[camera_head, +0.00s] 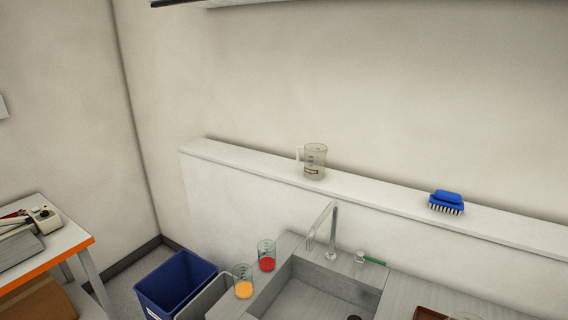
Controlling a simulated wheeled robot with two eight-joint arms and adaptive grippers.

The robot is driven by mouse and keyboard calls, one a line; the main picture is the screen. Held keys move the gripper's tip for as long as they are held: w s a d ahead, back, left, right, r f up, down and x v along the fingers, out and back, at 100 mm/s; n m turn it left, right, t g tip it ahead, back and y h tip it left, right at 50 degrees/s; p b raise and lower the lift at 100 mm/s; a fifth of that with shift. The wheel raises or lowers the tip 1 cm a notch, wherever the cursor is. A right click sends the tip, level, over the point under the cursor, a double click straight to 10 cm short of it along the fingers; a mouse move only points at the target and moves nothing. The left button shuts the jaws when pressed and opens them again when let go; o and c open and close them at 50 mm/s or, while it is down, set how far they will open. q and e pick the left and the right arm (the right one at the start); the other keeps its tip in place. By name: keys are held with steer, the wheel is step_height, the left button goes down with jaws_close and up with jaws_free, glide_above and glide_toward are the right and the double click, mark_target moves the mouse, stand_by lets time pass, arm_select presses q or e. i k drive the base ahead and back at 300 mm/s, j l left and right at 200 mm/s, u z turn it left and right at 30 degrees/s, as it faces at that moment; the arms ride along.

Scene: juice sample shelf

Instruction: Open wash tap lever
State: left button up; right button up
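The wash tap (324,230) is a grey metal spout that rises behind the sink and bends over the basin. The handle points to the right, away from the spout. The sink basin (310,298) is grey and looks empty, with a dark spot at its right side. Neither of my grippers shows in the head view, so nothing is near the lever in this picture.
Beakers with orange (244,289) and red (267,264) contents stand left of the sink. A clear jug (315,160) and a blue brush (446,201) are on the ledge (380,192). A blue bin (176,284) and an orange-edged table (62,262) stand left.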

mark_target(372, 259)
steer(key=k+j+z, duration=0.1)
steer(key=z, duration=1.05)
steer(key=k+l, duration=0.05)
